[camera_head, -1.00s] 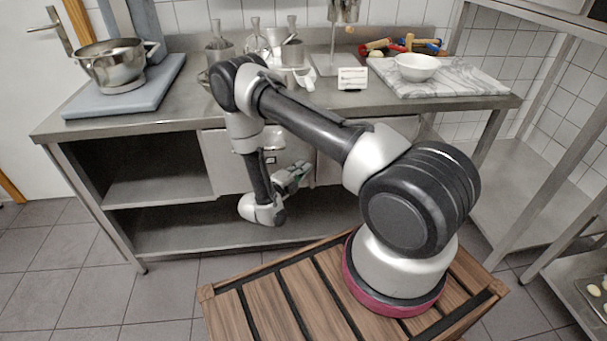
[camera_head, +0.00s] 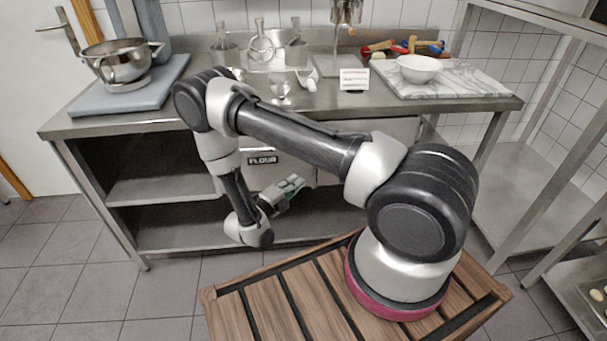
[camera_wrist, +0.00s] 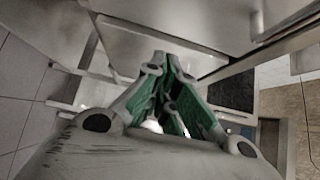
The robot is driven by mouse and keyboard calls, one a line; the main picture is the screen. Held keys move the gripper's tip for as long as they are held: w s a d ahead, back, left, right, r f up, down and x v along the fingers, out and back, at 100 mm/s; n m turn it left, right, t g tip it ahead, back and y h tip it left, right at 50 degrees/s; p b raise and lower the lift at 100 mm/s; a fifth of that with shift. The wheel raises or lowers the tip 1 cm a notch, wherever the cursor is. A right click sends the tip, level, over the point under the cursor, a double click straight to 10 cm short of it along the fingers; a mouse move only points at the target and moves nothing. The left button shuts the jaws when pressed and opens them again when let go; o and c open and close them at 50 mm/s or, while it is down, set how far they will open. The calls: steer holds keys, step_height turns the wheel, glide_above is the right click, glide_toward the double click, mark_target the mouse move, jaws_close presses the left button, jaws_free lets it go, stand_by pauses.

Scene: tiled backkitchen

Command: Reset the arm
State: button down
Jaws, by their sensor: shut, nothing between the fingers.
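My gripper (camera_head: 297,184) hangs low in front of the steel counter, near the drawer with the "FLOUR" label (camera_head: 262,160). Its fingers point to the right in the head view. In the wrist view the green-padded fingers (camera_wrist: 165,62) come together at their tips, with nothing held between them. My arm reaches from its base leftward to a raised elbow in front of the counter's edge, then down to the wrist.
The steel counter (camera_head: 200,110) carries a metal pot (camera_head: 118,62) on a grey-blue board at left. A white bowl (camera_head: 418,68) stands on a marble board at right. A small white sign (camera_head: 354,79) stands between. Open shelves lie below the counter; a steel rack stands at right.

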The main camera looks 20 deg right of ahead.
steer(key=v, duration=0.5)
steer(key=s+d+r+m+g, duration=0.3)
steer(key=s+m+g, duration=0.2)
steer(key=m, duration=0.3)
steer(key=s+d+r+m+g, duration=0.3)
steer(key=s+m+g, duration=0.1)
steer(key=m, duration=0.4)
steer(key=s+d+r+m+t+y, duration=0.1)
steer(key=s+r+m+y, duration=0.4)
steer(key=r+m, duration=0.3)
steer(key=s+d+r+m+t+y, duration=0.2)
steer(key=s+r+m+y, duration=0.3)
steer(key=r+m, duration=0.4)
steer(key=s+d+r+m+t+y, duration=0.1)
steer(key=s+r+m+y, duration=0.4)
steer(key=r, duration=1.4)
steer(key=m+t+y, duration=0.1)
steer(key=m, duration=0.2)
steer(key=shift+s+d+r, duration=0.25)
steer(key=shift+r, duration=0.1)
